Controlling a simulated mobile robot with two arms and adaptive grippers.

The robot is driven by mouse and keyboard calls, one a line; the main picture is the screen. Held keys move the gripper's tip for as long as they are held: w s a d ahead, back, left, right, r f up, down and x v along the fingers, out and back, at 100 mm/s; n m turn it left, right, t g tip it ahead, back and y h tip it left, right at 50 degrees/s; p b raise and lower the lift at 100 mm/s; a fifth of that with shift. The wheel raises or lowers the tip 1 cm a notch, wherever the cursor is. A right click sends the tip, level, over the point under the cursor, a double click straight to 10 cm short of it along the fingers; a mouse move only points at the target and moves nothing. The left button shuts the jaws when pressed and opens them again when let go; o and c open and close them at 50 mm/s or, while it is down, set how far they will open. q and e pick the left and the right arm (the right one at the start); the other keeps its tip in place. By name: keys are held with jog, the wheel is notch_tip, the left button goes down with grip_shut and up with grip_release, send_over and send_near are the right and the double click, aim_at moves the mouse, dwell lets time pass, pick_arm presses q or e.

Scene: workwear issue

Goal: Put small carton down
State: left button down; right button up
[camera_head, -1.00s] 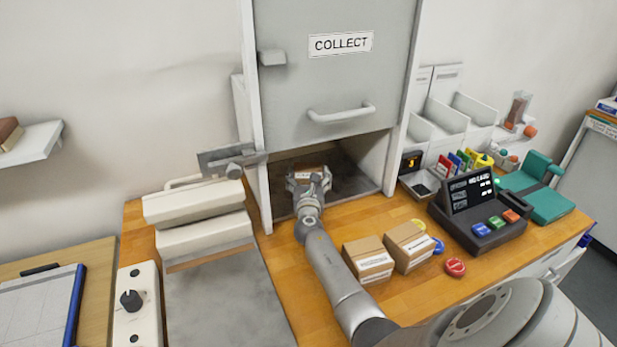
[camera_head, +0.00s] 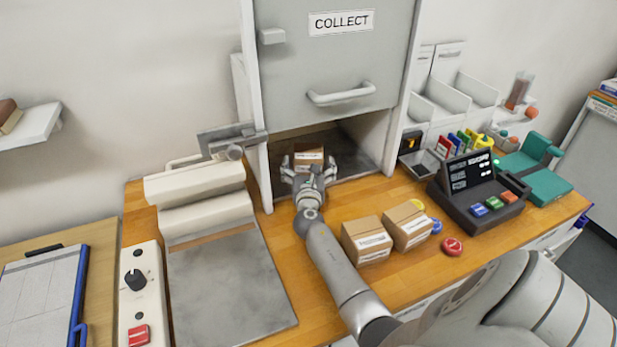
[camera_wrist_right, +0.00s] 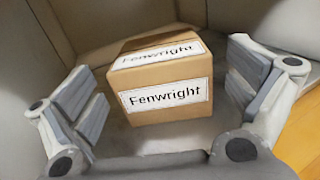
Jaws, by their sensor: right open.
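The small carton (camera_head: 309,157) is a brown box with white labels. It rests on the floor of the compartment (camera_head: 355,158) under the raised COLLECT door. In the right wrist view the carton (camera_wrist_right: 162,80) shows "Fenwright" on its labels and stands between the spread fingers, with a gap at each side. My right gripper (camera_head: 309,168) is open at the compartment's mouth, just in front of the carton; its fingers also show in the right wrist view (camera_wrist_right: 160,105). My left gripper is not in view.
Two similar cartons (camera_head: 367,241) (camera_head: 408,226) stand on the wooden counter (camera_head: 265,245) right of my right arm. A red button (camera_head: 452,247) and a dark terminal (camera_head: 480,195) are farther right. A grey-plated machine (camera_head: 225,285) stands at left. The compartment's side walls flank the gripper.

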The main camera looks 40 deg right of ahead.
jog(key=v, duration=0.7)
jog(key=shift+s+a, duration=0.25)
